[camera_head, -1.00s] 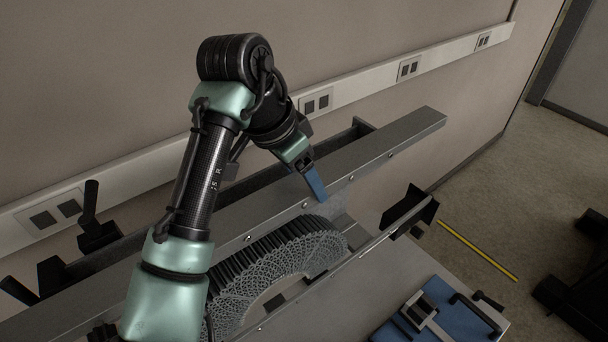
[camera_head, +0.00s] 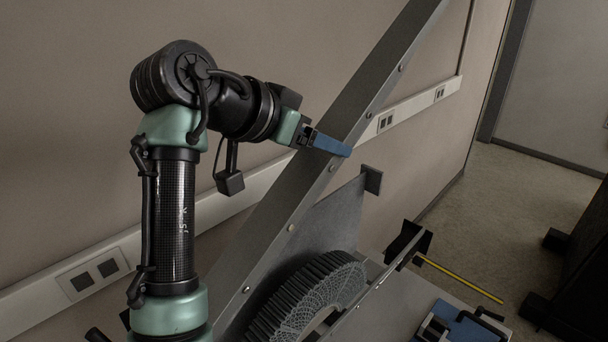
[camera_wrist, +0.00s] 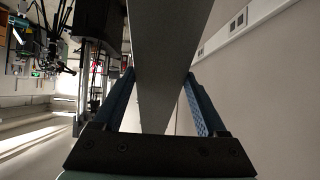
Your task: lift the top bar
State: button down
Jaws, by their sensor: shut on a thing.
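The top bar (camera_head: 300,200) is a long grey metal beam with bolts along its face. In the head view it is steeply tilted, rising to the upper right. My gripper (camera_head: 335,146) has blue fingers and is shut on the bar around its middle stretch. In the wrist view the bar (camera_wrist: 168,60) runs between the two blue fingers (camera_wrist: 158,100), one on each side. Below the bar, a grey curved lattice specimen (camera_head: 310,290) stands in the frame, beside a flat grey plate (camera_head: 325,235). The bar's upper end is outside the head view.
A wall with a white socket rail (camera_head: 210,207) runs behind the bar. A lower rail ends in a black bracket (camera_head: 408,243) at the right. A blue case (camera_head: 460,325) lies at the front right. A yellow strip (camera_head: 460,279) lies on the floor, which has free room.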

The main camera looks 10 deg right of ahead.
aim_at(295, 180)
jog(key=s+a+r, duration=0.1)
jog(key=s+a+r+t+h, duration=0.1)
jog(key=r, duration=0.1)
jog(key=a+r+h+b, duration=0.1)
jog(key=a, duration=0.1)
jog(key=shift+s+r, duration=0.4)
